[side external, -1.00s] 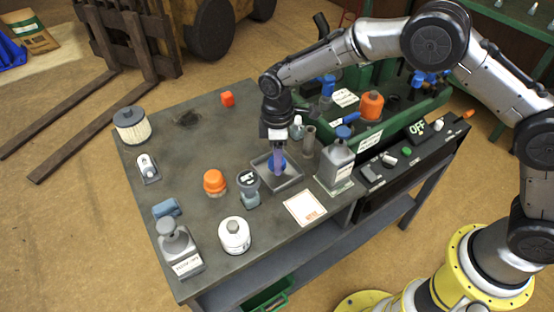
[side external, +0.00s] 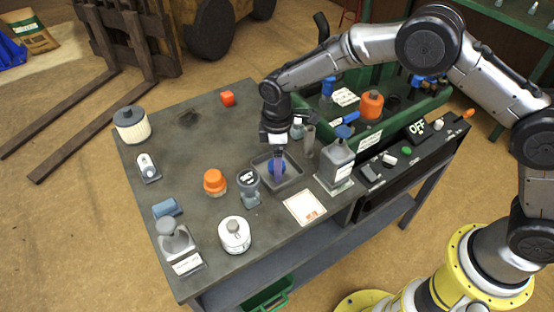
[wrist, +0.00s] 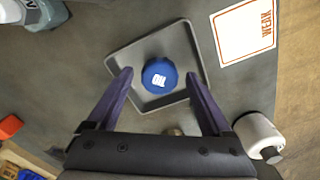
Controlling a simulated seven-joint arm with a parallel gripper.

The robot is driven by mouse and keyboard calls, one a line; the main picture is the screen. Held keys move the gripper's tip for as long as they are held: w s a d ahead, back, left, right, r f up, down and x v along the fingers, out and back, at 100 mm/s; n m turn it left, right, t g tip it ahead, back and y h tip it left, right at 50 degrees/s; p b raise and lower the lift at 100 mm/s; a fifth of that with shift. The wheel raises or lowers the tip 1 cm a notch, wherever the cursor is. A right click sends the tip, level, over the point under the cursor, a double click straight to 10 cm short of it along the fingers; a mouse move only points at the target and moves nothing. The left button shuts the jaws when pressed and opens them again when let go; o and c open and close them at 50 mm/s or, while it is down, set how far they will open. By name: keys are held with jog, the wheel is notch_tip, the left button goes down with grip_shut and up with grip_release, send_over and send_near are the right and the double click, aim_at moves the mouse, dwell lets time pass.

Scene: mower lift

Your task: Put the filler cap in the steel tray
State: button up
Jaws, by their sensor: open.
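The filler cap, a round blue cap with white lettering on top, lies inside the grey square steel tray in the wrist view (wrist: 160,75). It rests on the tray floor, and the tray (wrist: 182,42) has low walls all round. In the side view the tray (side external: 293,182) sits on the dark bench and the cap (side external: 277,168) is partly hidden behind my fingers. My gripper (wrist: 158,76) is open, with one purple finger on each side of the cap and visible gaps between. It points down over the tray in the side view (side external: 277,175).
A grey can (side external: 336,165) stands close right of the tray, and a small grey-lidded jar (side external: 249,188) close left. An orange-capped jar (side external: 214,182), white bottle (side external: 234,235) and label card (side external: 304,207) are nearby.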

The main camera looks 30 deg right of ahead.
notch_tip(320, 180, up, 12)
jog(key=shift+r, duration=0.2)
dwell(0.4)
jog(key=s+d+r+m+t, duration=0.3)
jog(key=s+d+r+m, duration=0.3)
jog(key=s+d+r, duration=0.75)
jog(key=s+d+f+m+t, duration=0.1)
jog(key=s+d+m, duration=0.2)
jog(key=s, duration=0.5)
jog(key=s+d+m+t, duration=0.1)
jog(key=s+d+m, duration=0.2)
jog(key=s, duration=0.6)
jog(key=shift+f+t, duration=0.3)
jog(key=shift+f, duration=0.1)
